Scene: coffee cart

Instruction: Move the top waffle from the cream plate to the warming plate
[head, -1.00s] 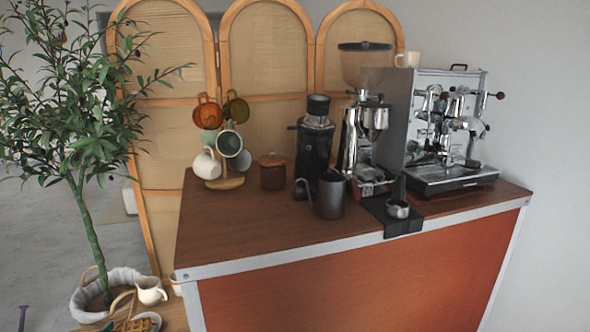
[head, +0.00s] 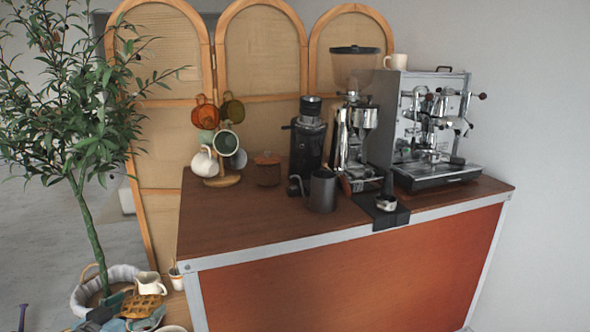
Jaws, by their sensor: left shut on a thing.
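A golden-brown waffle (head: 141,304) shows at the bottom left of the head view, beside the cream pitcher. My left gripper (head: 122,312) comes in from the lower left and is shut on this waffle at its near left side. Grey-blue parts lie around and below the waffle; I cannot clearly separate gripper from plate there. A pale rim (head: 173,329) is cut by the bottom edge, and I cannot tell which plate it is. I cannot identify the warming plate. My right gripper is not in view.
A cream pitcher (head: 150,283) stands just behind the waffle, with a small cup (head: 177,277) to its right. A potted tree (head: 92,235) rises at the left. The coffee cart (head: 340,275) with its machines fills the middle and right.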

